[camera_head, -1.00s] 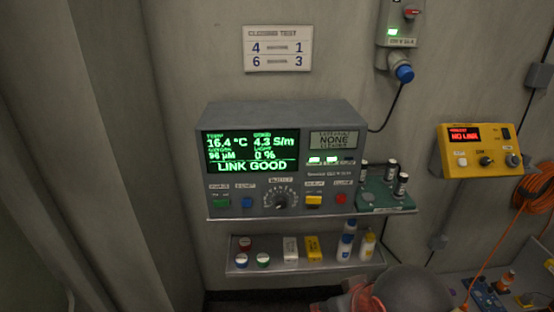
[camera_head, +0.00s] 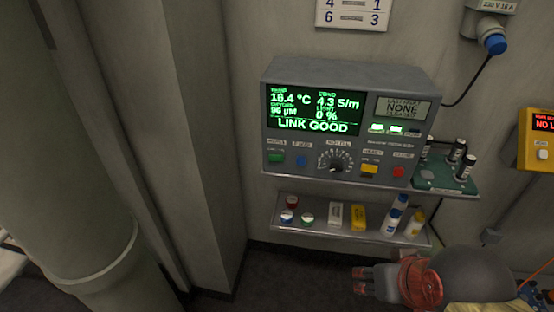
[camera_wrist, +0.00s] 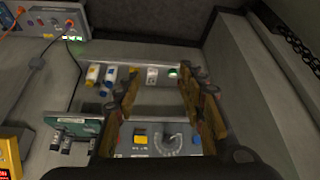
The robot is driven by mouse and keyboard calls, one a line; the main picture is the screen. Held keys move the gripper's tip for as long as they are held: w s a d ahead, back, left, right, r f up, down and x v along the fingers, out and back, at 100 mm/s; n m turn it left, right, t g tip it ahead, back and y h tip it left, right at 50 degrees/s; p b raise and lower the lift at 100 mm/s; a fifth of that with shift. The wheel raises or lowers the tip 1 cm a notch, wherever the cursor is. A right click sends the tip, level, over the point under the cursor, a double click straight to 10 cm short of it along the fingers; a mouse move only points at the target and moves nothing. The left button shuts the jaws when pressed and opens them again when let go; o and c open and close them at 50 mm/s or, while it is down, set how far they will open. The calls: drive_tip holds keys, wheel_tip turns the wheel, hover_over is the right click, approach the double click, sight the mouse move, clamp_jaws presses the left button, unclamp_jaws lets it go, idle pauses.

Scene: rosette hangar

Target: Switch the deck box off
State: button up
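A grey console (camera_head: 345,76) on the upper wall shelf appears to be the deck box. Its lit screen (camera_head: 314,111) reads LINK GOOD, and a smaller display (camera_head: 402,108) reads NONE. Its front has a green button (camera_head: 276,159), a blue button (camera_head: 301,161), a dial (camera_head: 335,160), a yellow switch (camera_head: 369,170) and a red button (camera_head: 398,172). Most control labels are too small to read. My gripper (camera_head: 360,280) is below and in front of the lower shelf, empty. In the wrist view its fingers (camera_wrist: 163,88) stand apart, with part of the control panel (camera_wrist: 150,143) showing between them.
The lower shelf (camera_head: 345,235) holds capped jars, small boxes and bottles. A green board (camera_head: 436,180) with dark cylinders sits right of the console. A yellow box (camera_head: 538,135) is at the right edge. A large pipe (camera_head: 70,200) stands left. Floor (camera_head: 270,275) shows below the shelves.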

drive_tip(key=c, duration=0.3)
